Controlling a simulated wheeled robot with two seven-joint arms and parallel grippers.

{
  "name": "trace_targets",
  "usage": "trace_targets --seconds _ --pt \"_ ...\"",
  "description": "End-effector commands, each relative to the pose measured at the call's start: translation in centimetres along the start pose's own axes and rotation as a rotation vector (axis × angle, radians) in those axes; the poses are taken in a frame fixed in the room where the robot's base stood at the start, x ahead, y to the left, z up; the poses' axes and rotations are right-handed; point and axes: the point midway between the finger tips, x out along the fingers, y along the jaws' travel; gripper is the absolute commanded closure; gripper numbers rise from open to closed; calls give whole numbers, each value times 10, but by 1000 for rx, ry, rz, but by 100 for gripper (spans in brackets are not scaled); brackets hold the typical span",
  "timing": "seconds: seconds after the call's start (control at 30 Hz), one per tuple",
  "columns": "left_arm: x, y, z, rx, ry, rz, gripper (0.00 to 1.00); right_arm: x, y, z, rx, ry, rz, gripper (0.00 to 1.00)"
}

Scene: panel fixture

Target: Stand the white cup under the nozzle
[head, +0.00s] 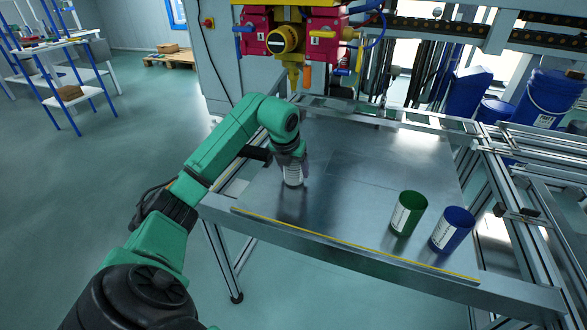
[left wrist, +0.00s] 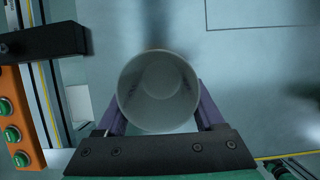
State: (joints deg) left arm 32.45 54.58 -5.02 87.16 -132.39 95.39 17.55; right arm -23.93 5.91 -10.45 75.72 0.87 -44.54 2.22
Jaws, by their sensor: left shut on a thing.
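The white cup (head: 292,178) is upright near the left side of the metal table (head: 345,200). My left gripper (head: 291,160) is shut on it from above and hides its upper part. In the left wrist view I look down into the open, empty-looking cup (left wrist: 158,92), with a finger of my left gripper (left wrist: 157,108) on each side. Whether its base touches the table I cannot tell. The yellow nozzle (head: 294,76) hangs under the red fixture (head: 290,38) at the table's back, behind the cup. My right gripper is not in view.
A green cup (head: 408,214) and a blue cup (head: 452,231) stand at the table's front right. A yellow strip (head: 350,243) runs along the front edge. An orange button box (left wrist: 18,125) is at the left in the wrist view. The table's middle is clear.

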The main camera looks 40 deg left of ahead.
Motion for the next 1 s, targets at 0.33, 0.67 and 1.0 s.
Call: trace_targets --seconds 0.33,0.67,1.0 --pt "7 1 -3 -1 -2 1 82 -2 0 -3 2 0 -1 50" --pt "6 0 -3 -2 -2 0 0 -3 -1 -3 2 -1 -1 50" --pt "-47 1 0 -2 -8 2 0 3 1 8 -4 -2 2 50"
